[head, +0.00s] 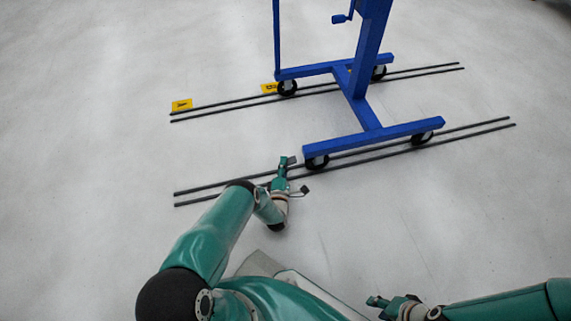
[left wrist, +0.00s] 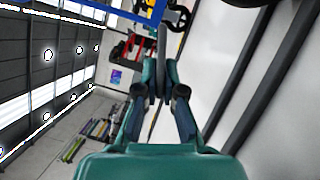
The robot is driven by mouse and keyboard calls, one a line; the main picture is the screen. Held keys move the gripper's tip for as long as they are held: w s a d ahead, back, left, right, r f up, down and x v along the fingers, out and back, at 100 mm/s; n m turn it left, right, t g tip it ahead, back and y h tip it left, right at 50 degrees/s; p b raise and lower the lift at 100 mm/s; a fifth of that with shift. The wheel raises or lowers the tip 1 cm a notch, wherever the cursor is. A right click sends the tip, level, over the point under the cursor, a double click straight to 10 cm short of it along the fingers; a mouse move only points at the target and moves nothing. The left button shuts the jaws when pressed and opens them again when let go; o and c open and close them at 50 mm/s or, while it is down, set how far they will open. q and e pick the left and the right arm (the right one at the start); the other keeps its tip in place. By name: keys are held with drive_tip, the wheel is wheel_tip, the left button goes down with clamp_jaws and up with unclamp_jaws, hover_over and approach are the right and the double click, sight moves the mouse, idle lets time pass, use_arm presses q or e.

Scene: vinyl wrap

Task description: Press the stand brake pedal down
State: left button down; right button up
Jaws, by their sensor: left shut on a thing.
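The blue stand (head: 365,100) is upright on black casters. Its nearest caster (head: 317,162) is at the left end of the near foot bar (head: 372,138). I cannot make out the brake pedal for certain at this size. A stand caster (left wrist: 180,17) is beyond the fingertips. My right gripper (head: 377,303) is low at the bottom, away from the stand.
Two pairs of dark rails (head: 215,187) run across the pale floor, under the stand. Yellow markers (head: 182,105) lie by the far rails. In the left wrist view a red and black object (left wrist: 138,52) is in the background. The floor to the left is clear.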

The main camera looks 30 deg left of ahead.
use_arm(q)
drive_tip(key=shift+s+a+f, duration=0.1)
drive_tip(key=shift+a, duration=0.2)
drive_tip(key=c, duration=1.4)
unclamp_jaws()
drive_tip(key=shift+o, duration=0.5)
drive_tip(key=shift+d, duration=0.15)
drive_tip(key=v, duration=0.7)
drive_tip(key=shift+s, duration=0.2)
drive_tip(key=shift+w+d, duration=0.1)
